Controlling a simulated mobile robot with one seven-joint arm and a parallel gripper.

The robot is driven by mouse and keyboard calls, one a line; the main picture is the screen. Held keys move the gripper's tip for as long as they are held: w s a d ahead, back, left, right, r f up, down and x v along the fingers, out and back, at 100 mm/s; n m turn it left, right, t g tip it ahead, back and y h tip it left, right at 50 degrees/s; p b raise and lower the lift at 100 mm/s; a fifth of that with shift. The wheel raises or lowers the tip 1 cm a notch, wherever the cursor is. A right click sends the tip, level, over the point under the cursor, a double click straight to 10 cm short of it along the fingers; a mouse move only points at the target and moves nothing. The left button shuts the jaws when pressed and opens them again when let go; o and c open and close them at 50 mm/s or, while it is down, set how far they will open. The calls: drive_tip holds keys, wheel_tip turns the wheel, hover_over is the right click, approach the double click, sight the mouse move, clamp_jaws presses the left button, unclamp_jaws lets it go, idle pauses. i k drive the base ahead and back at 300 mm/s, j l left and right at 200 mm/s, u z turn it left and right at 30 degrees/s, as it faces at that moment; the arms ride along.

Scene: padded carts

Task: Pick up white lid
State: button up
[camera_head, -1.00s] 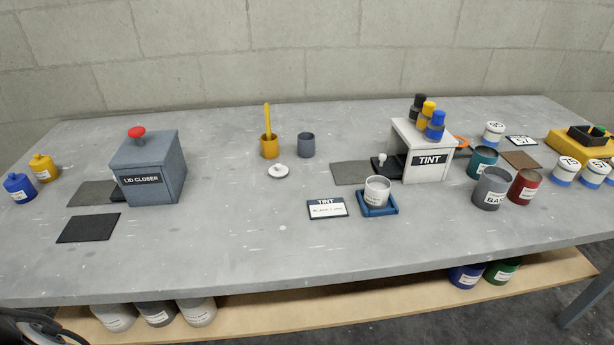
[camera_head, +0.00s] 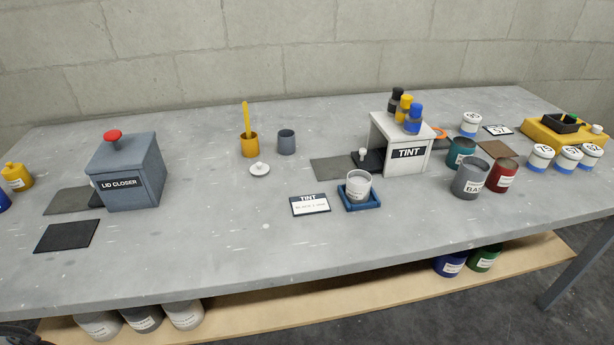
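The white lid (camera_head: 260,169) is a small round disc with a knob on top. It lies on the grey table (camera_head: 250,235) near the middle, in front of a yellow cup (camera_head: 249,146) and a grey cup (camera_head: 286,142). Nothing touches it that I can see. My gripper is not in view; only a dark part shows at the lower left corner, and I cannot tell what it is.
The LID CLOSER box (camera_head: 127,172) with a red knob stands left. The TINT stand (camera_head: 403,145) with several bottles on top stands right, near a white can (camera_head: 358,186) in a blue tray (camera_head: 375,204). The table in front of the lid is clear.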

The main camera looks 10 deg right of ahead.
sight(259, 170)
drive_tip(key=i+j+z, duration=0.3)
drive_tip(key=i+j, duration=0.3)
drive_tip(key=i, duration=0.2)
drive_tip(key=i+j+z, duration=0.1)
drive_tip(key=i, duration=0.25)
